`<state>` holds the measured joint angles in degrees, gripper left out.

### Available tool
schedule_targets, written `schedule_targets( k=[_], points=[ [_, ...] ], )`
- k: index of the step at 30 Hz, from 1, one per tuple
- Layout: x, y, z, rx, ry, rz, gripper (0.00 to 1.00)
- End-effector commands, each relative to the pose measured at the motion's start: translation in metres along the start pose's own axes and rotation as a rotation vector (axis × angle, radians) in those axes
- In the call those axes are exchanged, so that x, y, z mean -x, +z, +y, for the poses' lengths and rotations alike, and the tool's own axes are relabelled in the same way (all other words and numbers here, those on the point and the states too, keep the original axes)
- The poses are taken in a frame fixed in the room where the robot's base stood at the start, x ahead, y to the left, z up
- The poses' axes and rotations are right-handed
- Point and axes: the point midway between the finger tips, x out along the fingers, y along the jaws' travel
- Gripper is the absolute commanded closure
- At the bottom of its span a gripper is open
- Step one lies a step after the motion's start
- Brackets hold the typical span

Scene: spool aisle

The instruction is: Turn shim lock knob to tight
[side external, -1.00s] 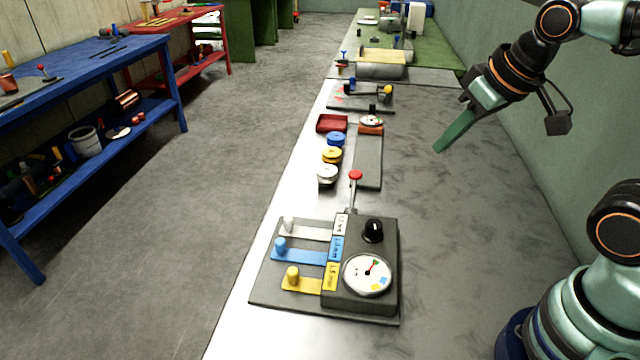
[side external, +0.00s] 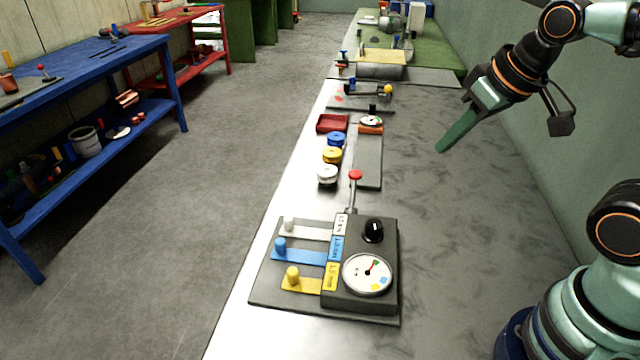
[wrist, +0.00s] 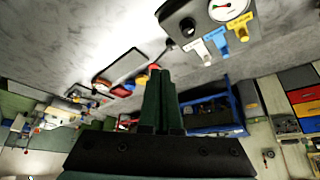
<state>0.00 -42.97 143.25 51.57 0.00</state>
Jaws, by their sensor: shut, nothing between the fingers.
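The shim lock knob appears to be the black knob (side external: 373,230) on the dark grey device box (side external: 385,303), above a white dial (side external: 367,274) with a red needle. White, blue (side external: 300,256) and yellow tabs with pegs stick out from the box's left side. A red-tipped lever (side external: 355,175) rises behind it. The knob also shows in the wrist view (wrist: 187,26). My gripper (side external: 442,148) is shut and empty, above the bench, behind and to the right of the box, well apart from the knob. Its green fingers also show in the wrist view (wrist: 162,75).
White, yellow (side external: 332,155) and blue spools stand in a row behind the box, beside a grey plate (side external: 368,158). A red tray (side external: 332,123) and a small dial device (side external: 371,123) lie farther back. The bench right of the box is clear. A green wall runs along the right.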

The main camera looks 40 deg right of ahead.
Motion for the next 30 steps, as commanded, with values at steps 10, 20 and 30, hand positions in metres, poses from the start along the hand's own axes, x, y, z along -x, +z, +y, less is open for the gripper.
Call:
schedule_targets(
  k=[10,20,30],
  points=[
    [-0.015,-0.013,-0.014,0.360,-0.039,-0.119,0.26],
    [-0.063,-0.031,-0.050,1.148,-0.235,-0.326,0.26],
    [-0.093,-0.032,-0.067,1.512,-0.380,-0.390,0.26]
  ],
)
